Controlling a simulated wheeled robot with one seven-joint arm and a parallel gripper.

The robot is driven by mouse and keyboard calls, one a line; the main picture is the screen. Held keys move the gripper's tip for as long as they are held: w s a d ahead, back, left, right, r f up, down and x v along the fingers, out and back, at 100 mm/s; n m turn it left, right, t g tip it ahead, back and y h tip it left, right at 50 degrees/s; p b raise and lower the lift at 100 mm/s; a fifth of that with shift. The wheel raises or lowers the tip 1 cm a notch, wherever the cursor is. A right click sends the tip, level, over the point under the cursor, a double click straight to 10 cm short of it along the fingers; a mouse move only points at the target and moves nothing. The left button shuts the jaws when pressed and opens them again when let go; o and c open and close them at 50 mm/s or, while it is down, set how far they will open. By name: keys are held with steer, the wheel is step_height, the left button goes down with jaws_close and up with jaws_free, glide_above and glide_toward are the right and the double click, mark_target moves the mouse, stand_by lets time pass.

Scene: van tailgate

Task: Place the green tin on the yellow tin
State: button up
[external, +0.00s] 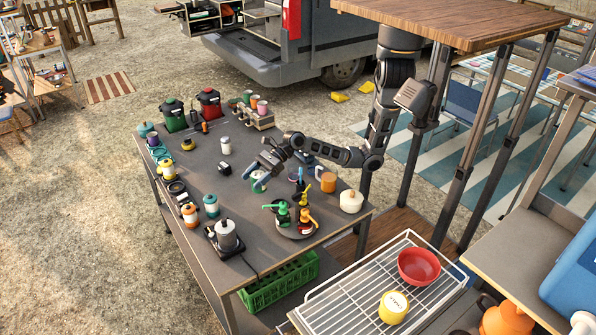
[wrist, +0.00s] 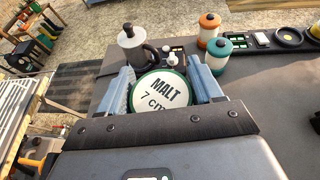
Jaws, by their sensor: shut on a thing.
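The green tin (wrist: 158,93) has a white lid marked "MALT 7 cm" with a green rim. It sits between the two blue-grey fingers of my gripper (wrist: 160,88) in the wrist view. In the external view my gripper (external: 257,172) is shut on the green tin (external: 259,183) over the middle of the dark table; whether the tin touches the tabletop I cannot tell. The yellow tin (external: 394,307), with a pale lid, stands upright on the wire rack at the lower right, well apart from my gripper. I cannot make it out in the wrist view.
The wire rack (external: 336,304) also holds a red bowl (external: 419,266) behind the yellow tin. On the dark table, a round tray (external: 288,234) of spray bottles, an orange mug (external: 328,182) and a cream pot (external: 351,201) stand between my gripper and the rack. A moka pot (external: 226,236) stands near the front.

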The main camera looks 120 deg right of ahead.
steer(key=w+a+n+g+y+b, duration=0.1)
steer(key=w+a+n+y, duration=0.15)
steer(key=a, duration=1.15)
steer(key=w+a+n+g+y, duration=0.1)
steer(key=w+a+n+y, duration=0.15)
steer(key=a, duration=1.05)
steer(key=s+a+r+n+g+y+b, duration=0.1)
steer(key=s+a+r+n+g+y, duration=0.2)
steer(key=a, duration=0.5)
steer(key=s+a+r+n+g+y, duration=0.2)
steer(key=s+a+r+n+g, duration=0.25)
steer(key=a, duration=0.45)
steer(key=s+a+r+n+g+y+b, duration=0.1)
steer(key=s+a+r+n+g+y, duration=0.2)
steer(key=a, duration=0.5)
steer(key=n+h, duration=0.1)
glide_above(393, 313)
steer(key=shift+g, duration=0.45)
step_height(393, 313, down, 8)
steer(key=shift+r, duration=0.1)
step_height(393, 313, down, 4)
steer(key=shift+r+p, duration=0.1)
steer(key=shift+p, duration=0.2)
